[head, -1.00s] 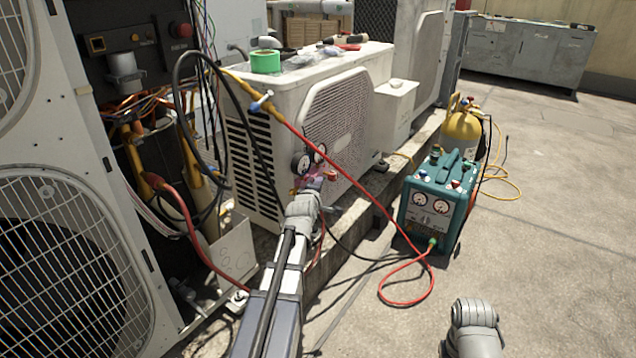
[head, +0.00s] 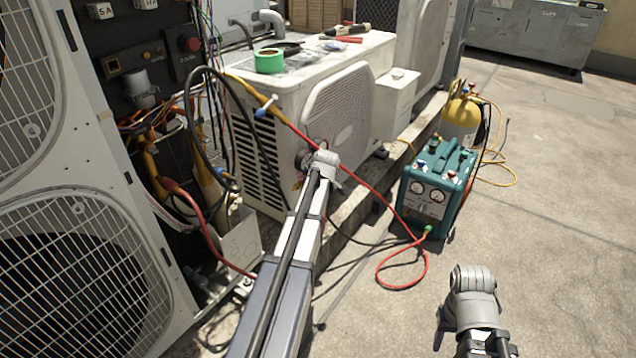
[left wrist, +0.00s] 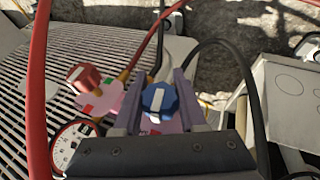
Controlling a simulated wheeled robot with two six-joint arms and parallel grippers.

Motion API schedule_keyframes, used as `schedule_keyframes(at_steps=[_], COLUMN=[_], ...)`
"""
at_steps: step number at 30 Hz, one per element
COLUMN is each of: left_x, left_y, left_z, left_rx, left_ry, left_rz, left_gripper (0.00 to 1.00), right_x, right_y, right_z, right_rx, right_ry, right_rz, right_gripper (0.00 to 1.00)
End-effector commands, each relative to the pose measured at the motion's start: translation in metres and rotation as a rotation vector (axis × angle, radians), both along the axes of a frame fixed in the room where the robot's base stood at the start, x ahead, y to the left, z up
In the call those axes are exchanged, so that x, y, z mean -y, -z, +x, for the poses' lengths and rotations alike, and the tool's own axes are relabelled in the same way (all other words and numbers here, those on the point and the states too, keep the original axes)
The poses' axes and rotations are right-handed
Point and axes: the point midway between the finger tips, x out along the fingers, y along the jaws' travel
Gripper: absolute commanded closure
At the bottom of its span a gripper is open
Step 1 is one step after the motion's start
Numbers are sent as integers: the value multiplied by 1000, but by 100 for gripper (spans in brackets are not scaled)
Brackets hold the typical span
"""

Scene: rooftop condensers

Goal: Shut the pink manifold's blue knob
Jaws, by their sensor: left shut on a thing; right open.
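The blue knob (left wrist: 159,101) with a white bar sits between the two fingers of my left gripper (left wrist: 163,88), which is shut on it. The pink manifold (left wrist: 104,101) shows beside the fingers, with a red knob (left wrist: 83,76) on its left. In the head view my left arm reaches to the manifold; its wrist hides the left gripper, the knob and most of the manifold, leaving part of a gauge (head: 303,160) in sight. My right gripper (head: 487,349) is open and empty at the bottom right, over bare floor.
A red hose (left wrist: 38,90) and a black hose (left wrist: 247,85) pass close to my left gripper. A white condenser (head: 250,165) stands behind the manifold. A teal recovery machine (head: 436,190) and yellow cylinder (head: 461,115) stand right of it. The floor at right is clear.

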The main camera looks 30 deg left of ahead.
Motion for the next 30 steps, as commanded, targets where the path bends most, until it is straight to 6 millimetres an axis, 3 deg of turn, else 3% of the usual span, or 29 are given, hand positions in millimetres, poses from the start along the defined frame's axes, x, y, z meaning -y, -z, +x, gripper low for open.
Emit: schedule_keyframes(at_steps=[10,26,27,30], left_x=[0,1,1,1], left_y=[1,2,2,2], left_z=[-3,-5,-5,-5], left_rx=[-128,-148,-147,-148], left_ry=[-1,0,-1,0], left_rz=[5,6,6,6], left_gripper=[100,100,57,46], right_x=[0,0,0,0], right_y=[-8,-9,-9,-9], right_z=[0,0,0,0], right_rx=[0,0,0,0], right_ry=[-2,-2,-2,-2], right_rz=[0,0,0,0], right_gripper=[50,50,50,50])
